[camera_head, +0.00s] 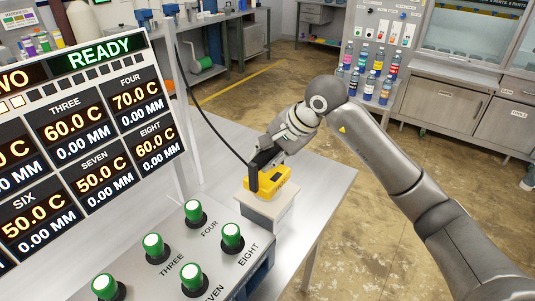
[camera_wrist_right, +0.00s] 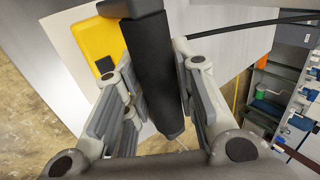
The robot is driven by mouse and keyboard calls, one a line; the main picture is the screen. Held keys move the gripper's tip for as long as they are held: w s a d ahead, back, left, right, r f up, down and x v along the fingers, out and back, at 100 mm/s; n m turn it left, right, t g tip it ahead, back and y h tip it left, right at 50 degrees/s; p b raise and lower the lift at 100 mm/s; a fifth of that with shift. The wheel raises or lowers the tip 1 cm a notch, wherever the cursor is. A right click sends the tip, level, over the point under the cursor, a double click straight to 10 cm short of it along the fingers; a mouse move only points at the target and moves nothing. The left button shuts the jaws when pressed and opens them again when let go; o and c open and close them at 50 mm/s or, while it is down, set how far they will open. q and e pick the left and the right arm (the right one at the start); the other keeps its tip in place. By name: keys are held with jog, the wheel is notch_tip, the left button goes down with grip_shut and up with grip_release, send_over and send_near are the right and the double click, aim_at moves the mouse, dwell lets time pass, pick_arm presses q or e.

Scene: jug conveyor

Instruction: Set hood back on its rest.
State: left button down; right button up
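The hood, a yellow body (camera_head: 268,188) with a black upright handle, is on or just above a pale block (camera_head: 262,208), its apparent rest, at the table's far corner. I cannot tell whether they fully touch. My right gripper (camera_head: 265,157) reaches it from behind and above. In the right wrist view the yellow body (camera_wrist_right: 92,45) shows at upper left, and the black handle (camera_wrist_right: 152,75) lies between the two fingers of my right gripper (camera_wrist_right: 155,85), which seem closed on it. My left gripper is out of view.
A black cable (camera_head: 205,118) runs down toward the hood. Green buttons (camera_head: 232,234) stand on a panel in front of the block. A large display (camera_head: 85,140) stands at left. Bare metal table (camera_head: 325,180) lies right of the block. Bottles (camera_head: 368,85) stand on a far shelf.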

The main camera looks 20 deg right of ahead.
jog(key=o, duration=0.4)
jog(key=shift+c, duration=0.2)
jog(key=shift+r, duration=0.15)
jog(key=shift+d+r, duration=0.15)
jog(key=shift+r, duration=0.1)
jog(key=b+v, duration=0.2)
jog(key=v, duration=0.9)
jog(key=shift+s+r, duration=0.2)
